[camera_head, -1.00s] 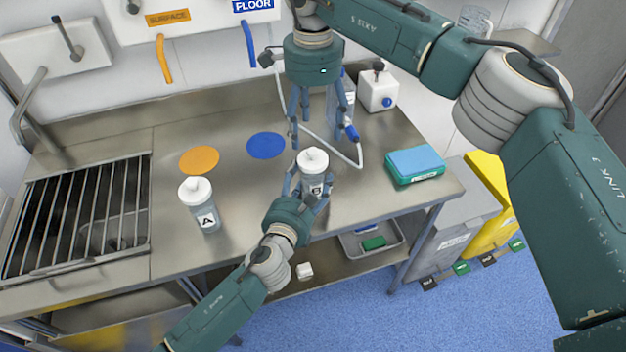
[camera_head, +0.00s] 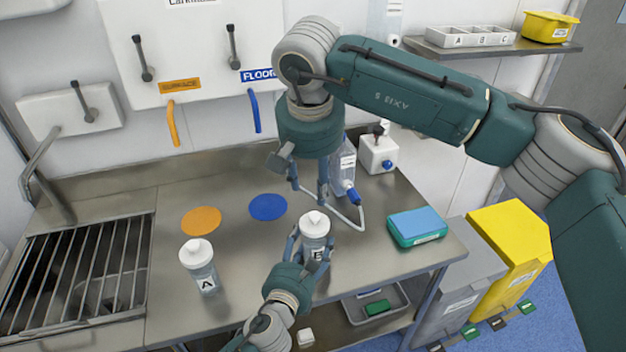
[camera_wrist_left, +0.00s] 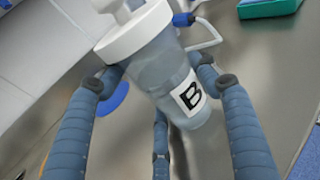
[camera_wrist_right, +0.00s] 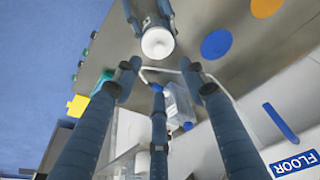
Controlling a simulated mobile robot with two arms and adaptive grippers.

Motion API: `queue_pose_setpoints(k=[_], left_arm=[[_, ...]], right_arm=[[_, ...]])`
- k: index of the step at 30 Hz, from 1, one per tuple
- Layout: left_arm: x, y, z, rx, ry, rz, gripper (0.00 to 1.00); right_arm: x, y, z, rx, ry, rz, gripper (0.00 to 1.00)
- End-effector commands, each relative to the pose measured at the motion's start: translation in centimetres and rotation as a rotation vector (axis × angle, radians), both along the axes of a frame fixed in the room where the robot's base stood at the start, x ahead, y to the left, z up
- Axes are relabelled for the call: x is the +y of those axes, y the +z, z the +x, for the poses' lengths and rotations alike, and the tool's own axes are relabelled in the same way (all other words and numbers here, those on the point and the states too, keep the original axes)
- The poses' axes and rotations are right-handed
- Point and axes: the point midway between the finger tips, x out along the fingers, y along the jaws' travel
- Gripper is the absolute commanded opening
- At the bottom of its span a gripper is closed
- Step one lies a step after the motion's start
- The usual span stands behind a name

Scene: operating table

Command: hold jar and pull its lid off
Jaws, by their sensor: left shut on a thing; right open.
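Jar B (camera_head: 316,250) stands upright at the front of the steel table with its white knobbed lid (camera_head: 314,222) on. My left gripper (camera_head: 308,250) is shut around its body; in the left wrist view, jar B (camera_wrist_left: 165,75) sits between the fingers with its label showing. My right gripper (camera_head: 310,190) is open and empty, above and behind the jar. In the right wrist view, the lid (camera_wrist_right: 157,42) shows beyond the spread fingers. Jar A (camera_head: 203,272), also lidded, stands to the left.
Orange (camera_head: 201,221) and blue (camera_head: 268,207) discs lie flat behind the jars. A clear bottle (camera_head: 343,168) with a tube and a white box (camera_head: 379,154) stand at the back right. A green-blue case (camera_head: 416,226) lies right. A barred sink (camera_head: 85,270) is left.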

Motion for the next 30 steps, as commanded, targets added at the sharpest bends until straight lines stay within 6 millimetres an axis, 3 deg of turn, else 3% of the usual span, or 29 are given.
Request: queue_pose_setpoints(k=[18, 30], left_arm=[[0.0, 0.1, 0.0, -0.001, 0.000, 0.000, 0.15], [0.0, 0.1, 0.0, -0.001, 0.000, 0.000, 0.15]], right_arm=[[-0.2, -9.7, 2.6, 0.003, 0.004, -0.001, 0.42], [-0.2, -11.3, 3.1, 0.001, 0.005, 0.000, 0.42]])
